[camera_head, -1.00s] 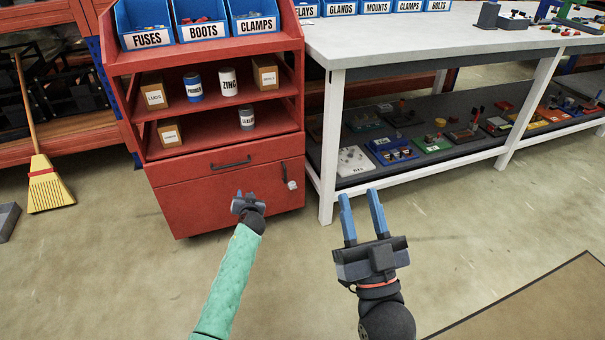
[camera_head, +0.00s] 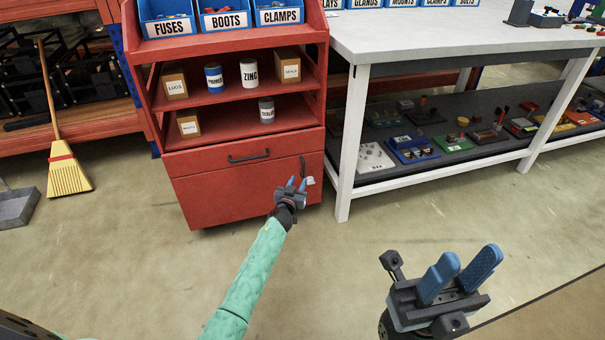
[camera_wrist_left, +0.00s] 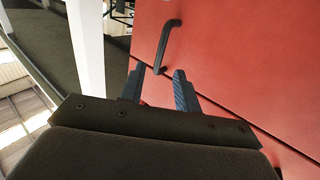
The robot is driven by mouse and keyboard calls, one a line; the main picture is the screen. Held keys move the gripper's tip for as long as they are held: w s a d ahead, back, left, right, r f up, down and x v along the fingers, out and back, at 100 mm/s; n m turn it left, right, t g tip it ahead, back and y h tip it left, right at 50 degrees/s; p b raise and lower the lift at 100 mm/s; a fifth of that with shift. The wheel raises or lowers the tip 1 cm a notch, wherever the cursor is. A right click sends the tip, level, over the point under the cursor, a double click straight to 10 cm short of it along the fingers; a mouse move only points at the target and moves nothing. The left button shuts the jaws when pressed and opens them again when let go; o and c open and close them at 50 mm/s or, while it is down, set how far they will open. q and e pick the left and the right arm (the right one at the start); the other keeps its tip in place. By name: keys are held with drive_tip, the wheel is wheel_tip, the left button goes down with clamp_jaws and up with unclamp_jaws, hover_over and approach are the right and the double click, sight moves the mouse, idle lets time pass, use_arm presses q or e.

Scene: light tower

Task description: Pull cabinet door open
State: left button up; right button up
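The red cabinet (camera_head: 245,192) has a closed lower door with a dark vertical handle (camera_head: 303,166) near its right edge. The handle also shows in the left wrist view (camera_wrist_left: 166,44), upright against the red front. My right gripper (camera_head: 461,273) is open and empty over the floor at lower right.
Above the door is a drawer with a horizontal handle (camera_head: 249,156), then shelves with cans and boxes. A white table leg (camera_head: 350,150) stands close to the cabinet's right side. A broom (camera_head: 67,170) leans at left. The floor in front is clear.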

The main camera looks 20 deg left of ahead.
sight(303, 171)
use_arm(q)
drive_tip(key=shift+w+b, duration=0.85)
drive_tip(key=shift+w, duration=2.35)
drive_tip(key=shift+c, duration=0.4)
clamp_jaws()
